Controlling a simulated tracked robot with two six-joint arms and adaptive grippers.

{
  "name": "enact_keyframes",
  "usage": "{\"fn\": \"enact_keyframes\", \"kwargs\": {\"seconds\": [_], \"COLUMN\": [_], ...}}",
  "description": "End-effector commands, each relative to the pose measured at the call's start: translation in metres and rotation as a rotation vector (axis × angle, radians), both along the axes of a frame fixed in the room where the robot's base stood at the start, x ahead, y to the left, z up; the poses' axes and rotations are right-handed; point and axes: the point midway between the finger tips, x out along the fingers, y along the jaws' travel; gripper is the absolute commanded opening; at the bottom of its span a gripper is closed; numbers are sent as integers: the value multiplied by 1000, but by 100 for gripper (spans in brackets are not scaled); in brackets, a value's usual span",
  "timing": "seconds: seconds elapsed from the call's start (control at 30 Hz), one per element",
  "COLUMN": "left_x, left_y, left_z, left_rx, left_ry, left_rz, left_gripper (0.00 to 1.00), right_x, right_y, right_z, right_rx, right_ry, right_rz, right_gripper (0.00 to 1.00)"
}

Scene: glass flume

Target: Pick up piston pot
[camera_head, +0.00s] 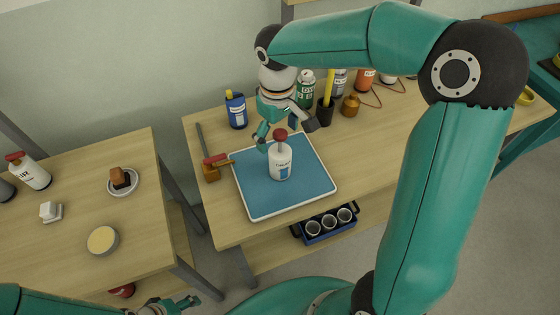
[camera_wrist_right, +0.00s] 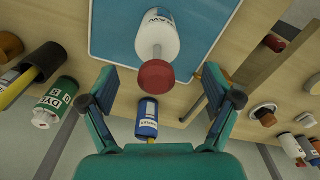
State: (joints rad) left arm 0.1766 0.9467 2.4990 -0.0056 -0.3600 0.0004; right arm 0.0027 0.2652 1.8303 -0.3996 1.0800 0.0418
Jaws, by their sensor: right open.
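The piston pot (camera_head: 281,163), a white pot with a blue label and a red knob on a thin stem, stands upright on the blue mat (camera_head: 255,193). In the right wrist view the pot (camera_wrist_right: 158,38) shows with its red knob between the lines of my fingers. My right gripper (camera_head: 286,129) is open and empty, just behind and above the knob. Its two fingers (camera_wrist_right: 157,88) are spread wide, and I see no contact with the pot. My left gripper (camera_head: 180,302) is at the bottom left edge, mostly cut off, far from the pot.
A blue bottle (camera_head: 236,110) and a green bottle (camera_head: 306,88) stand behind the mat. The mat's front is clear.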

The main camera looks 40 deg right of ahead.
Motion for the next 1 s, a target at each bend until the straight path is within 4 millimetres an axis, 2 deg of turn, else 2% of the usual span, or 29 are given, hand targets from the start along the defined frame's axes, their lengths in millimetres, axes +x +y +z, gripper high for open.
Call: {"fn": "enact_keyframes", "kwargs": {"seconds": [0.17,0.5,0.77,1.0], "left_x": [0,0,0,0], "left_y": [0,0,0,0], "left_z": [3,13,12,12], "left_rx": [0,0,0,0], "left_ry": [0,-1,0,0], "left_rz": [0,0,0,0], "left_gripper": [59,59,59,59], "right_x": [-1,-4,-4,-4], "right_y": [-1,-4,-4,-4], "right_z": [-10,-52,-56,-55], "right_rx": [0,1,0,0], "right_ry": [3,3,-1,0], "right_rz": [0,0,0,0], "right_gripper": [89,89,89,51]}}
